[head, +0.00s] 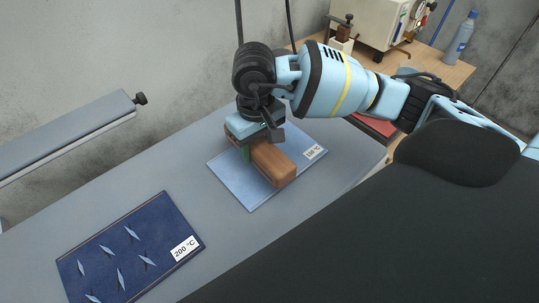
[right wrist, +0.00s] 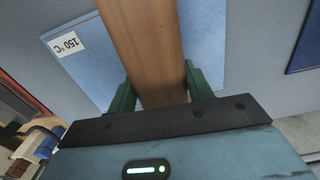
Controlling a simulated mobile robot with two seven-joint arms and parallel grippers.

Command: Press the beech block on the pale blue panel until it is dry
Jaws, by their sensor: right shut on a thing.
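The beech block (head: 273,162) is a brown wooden bar over the pale blue panel (head: 234,180), which carries a 150 °C label. My right gripper (head: 252,150) is above the panel and shut on the block. In the right wrist view the block (right wrist: 146,45) lies between the two green fingers of my right gripper (right wrist: 160,88), and the pale blue panel (right wrist: 90,72) shows behind it. The block looks level and on or just above the panel; I cannot tell whether it touches. Its far end is hidden by the gripper. My left gripper is not in view.
A dark blue panel (head: 150,215) labelled 200 °C, with several small light blue diamond shapes, lies at the front left of the grey table (head: 205,262). A grey bar with a knob (head: 70,137) is at the left. A bottle (head: 461,38) stands on a wooden bench behind.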

